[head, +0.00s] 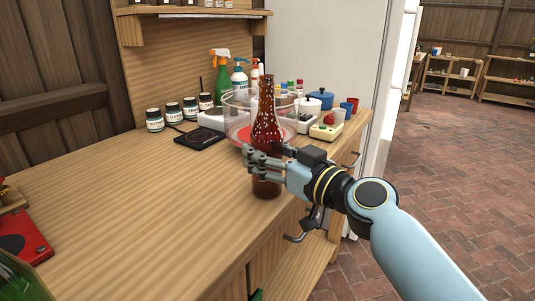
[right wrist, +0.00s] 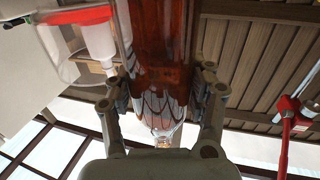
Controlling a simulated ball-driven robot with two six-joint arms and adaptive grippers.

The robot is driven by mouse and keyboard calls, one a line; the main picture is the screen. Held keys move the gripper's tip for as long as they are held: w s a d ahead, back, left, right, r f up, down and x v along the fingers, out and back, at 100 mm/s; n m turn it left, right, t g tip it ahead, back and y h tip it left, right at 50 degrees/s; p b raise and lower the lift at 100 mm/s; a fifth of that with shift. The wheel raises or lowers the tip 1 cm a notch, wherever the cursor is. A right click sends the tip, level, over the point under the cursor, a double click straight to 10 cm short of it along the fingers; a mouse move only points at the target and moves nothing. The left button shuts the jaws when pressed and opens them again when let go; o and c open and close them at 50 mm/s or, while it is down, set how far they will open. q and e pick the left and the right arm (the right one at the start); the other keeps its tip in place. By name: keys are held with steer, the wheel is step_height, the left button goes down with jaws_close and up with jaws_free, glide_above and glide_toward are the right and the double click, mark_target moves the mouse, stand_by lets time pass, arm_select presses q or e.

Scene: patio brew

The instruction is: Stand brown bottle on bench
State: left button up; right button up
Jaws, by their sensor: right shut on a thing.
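The brown bottle (head: 267,128) is upright in the head view, over the right part of the bench (head: 150,215) near its front edge. My right gripper (head: 264,164) is shut around its lower body, coming from the right. In the right wrist view the bottle (right wrist: 165,45) stands between the two fingers of the right gripper (right wrist: 165,95). The base of the bottle shows below the fingers in the head view; I cannot tell whether it touches the bench top. My left gripper is not in view.
A clear round tub (head: 236,112) is close behind the bottle. Small jars (head: 172,113), a black scale (head: 200,136), spray bottles (head: 220,72) and a yellow-green box (head: 326,128) crowd the back. The bench's left and middle are mostly clear; a red item (head: 22,238) lies at far left.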

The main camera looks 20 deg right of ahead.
steer(key=o, duration=1.3)
steer(key=shift+f, duration=0.1)
steer(key=shift+o, duration=0.2)
steer(key=shift+r, duration=0.2)
steer(key=b+v, duration=0.2)
steer(key=v, duration=0.9)
steer(key=s+d+f+m+g+h, duration=0.1)
steer(key=s+d+f+g+h, duration=0.15)
steer(key=f, duration=0.95)
steer(key=s+d+f+m+g+h, duration=0.15)
steer(key=d+f, duration=0.25)
steer(key=f, duration=0.8)
steer(key=s+d+f+m+g+h, duration=0.1)
steer(key=s+f+g, duration=0.1)
steer(key=s+f, duration=0.45)
steer(key=s+d+f+g+h, duration=0.1)
steer(key=s+d+f+g, duration=0.15)
steer(key=f, duration=0.75)
steer(key=s+f+g, duration=0.2)
steer(key=s+f, duration=0.3)
steer(key=s, duration=0.5)
steer(key=s+f+g+h, duration=0.1)
steer(key=s+f+g, duration=0.2)
steer(key=s, duration=0.7)
steer(key=s+f+g, duration=0.2)
steer(key=s+f, duration=0.5)
steer(key=s, duration=0.4)
steer(key=shift+d+f+m+h, duration=0.15)
steer(key=shift+f+m+h, duration=0.2)
steer(key=shift+h, duration=0.05)
